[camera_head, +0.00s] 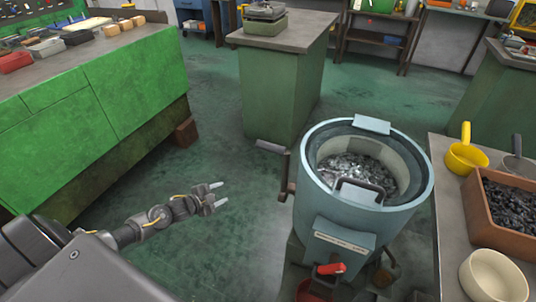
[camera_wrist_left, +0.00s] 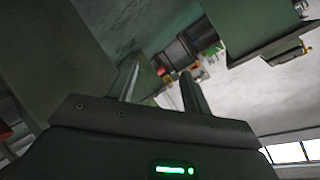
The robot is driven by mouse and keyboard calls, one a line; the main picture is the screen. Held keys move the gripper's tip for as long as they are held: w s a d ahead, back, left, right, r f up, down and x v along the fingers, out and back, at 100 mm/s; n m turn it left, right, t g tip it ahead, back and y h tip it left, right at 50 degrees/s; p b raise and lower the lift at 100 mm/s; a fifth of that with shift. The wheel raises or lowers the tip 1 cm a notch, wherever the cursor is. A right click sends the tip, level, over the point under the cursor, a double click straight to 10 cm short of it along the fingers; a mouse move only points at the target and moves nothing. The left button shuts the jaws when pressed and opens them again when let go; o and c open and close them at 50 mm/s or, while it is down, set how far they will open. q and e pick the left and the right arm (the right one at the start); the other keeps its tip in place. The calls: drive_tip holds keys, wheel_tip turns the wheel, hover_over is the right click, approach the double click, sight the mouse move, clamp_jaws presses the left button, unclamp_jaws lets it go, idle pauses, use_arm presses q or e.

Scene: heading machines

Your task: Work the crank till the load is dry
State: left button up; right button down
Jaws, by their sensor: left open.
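A blue-grey round drum machine (camera_head: 336,217) stands on the floor right of centre in the head view. Its top is open, and a load of small shiny metal pieces (camera_head: 356,172) lies inside; I cannot tell if it is wet. A dark crank (camera_head: 285,178) sticks out at the drum's left side, with a grey bar (camera_head: 270,147) near its top. My left gripper (camera_head: 217,194) is open and empty, left of the crank and apart from it. Its two fingers (camera_wrist_left: 160,88) show spread in the left wrist view. My right gripper is not in view.
A red-handled tap (camera_head: 331,268) is low on the drum's front. A bench at right holds a yellow scoop (camera_head: 466,152), a brown box of dark pieces (camera_head: 508,209) and a cream bowl (camera_head: 493,277). A green cabinet (camera_head: 285,85) stands behind. Floor around the gripper is clear.

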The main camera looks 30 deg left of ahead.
use_arm(q)
drive_tip(key=w+d+r+m+t+h+b, duration=0.1)
drive_tip(key=w+d+r+m+h, duration=0.15)
drive_tip(key=r, duration=0.45)
drive_tip(key=w+d+r+m+h+b, duration=0.1)
drive_tip(key=w+r+m+h, duration=0.1)
drive_tip(key=r+m, duration=0.35)
drive_tip(key=m+g+h+b, duration=0.2)
drive_tip(key=m+h, duration=0.2)
approach(262, 147)
drive_tip(key=d, duration=0.1)
drive_tip(key=x, duration=0.3)
drive_tip(key=p+x, duration=0.1)
drive_tip(key=x, duration=0.7)
drive_tip(key=shift+w+a+f, duration=0.1)
drive_tip(key=shift+w+a, duration=0.2)
drive_tip(key=shift+a, duration=0.05)
drive_tip(key=shift+w+d+f, duration=0.1)
drive_tip(key=shift+w+d, duration=0.1)
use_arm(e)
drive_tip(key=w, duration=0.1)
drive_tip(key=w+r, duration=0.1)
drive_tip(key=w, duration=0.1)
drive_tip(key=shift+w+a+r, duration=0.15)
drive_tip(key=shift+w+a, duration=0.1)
use_arm(q)
drive_tip(key=shift+c, duration=0.4)
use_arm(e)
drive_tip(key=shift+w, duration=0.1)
